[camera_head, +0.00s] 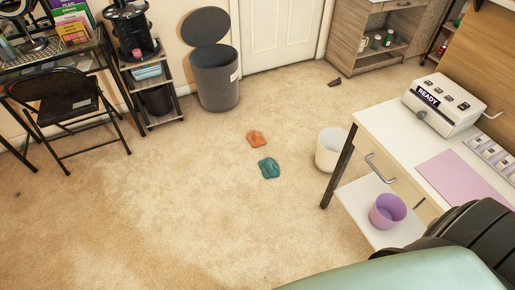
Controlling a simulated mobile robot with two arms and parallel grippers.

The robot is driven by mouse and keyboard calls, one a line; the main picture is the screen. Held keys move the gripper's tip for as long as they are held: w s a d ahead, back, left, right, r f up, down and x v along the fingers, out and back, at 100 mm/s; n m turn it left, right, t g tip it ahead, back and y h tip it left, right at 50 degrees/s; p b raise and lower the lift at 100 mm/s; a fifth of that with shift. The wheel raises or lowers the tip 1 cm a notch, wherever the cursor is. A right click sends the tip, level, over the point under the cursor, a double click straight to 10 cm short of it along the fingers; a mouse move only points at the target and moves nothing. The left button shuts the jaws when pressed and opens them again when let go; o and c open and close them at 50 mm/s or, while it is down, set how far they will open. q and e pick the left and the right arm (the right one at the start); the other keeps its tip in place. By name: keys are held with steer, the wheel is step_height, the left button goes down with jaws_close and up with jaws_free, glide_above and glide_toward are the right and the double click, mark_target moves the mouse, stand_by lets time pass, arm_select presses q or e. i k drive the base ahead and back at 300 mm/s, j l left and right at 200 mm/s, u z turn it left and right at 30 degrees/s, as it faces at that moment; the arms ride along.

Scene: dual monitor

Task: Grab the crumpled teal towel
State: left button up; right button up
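The crumpled teal towel (269,168) lies on the beige carpet near the middle of the view. A crumpled orange cloth (256,138) lies just behind it, slightly to the left, with a small gap between them. Neither of my grippers shows in the head view.
A white bin (330,149) stands right of the towel, beside a white desk (385,120) with a purple bucket (388,211) on its lower shelf. A grey lidded bin (216,80) stands at the back. A black folding chair (66,101) is at left. Carpet left and front is clear.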

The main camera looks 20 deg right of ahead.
mark_target(269, 168)
steer(key=i+j+z, duration=0.15)
steer(key=i+z, duration=0.25)
steer(key=i, duration=0.25)
steer(key=i+j+z, duration=0.35)
steer(key=i, duration=0.3)
steer(key=i+j+z, duration=0.4)
steer(key=i+j, duration=0.1)
steer(key=i, duration=0.1)
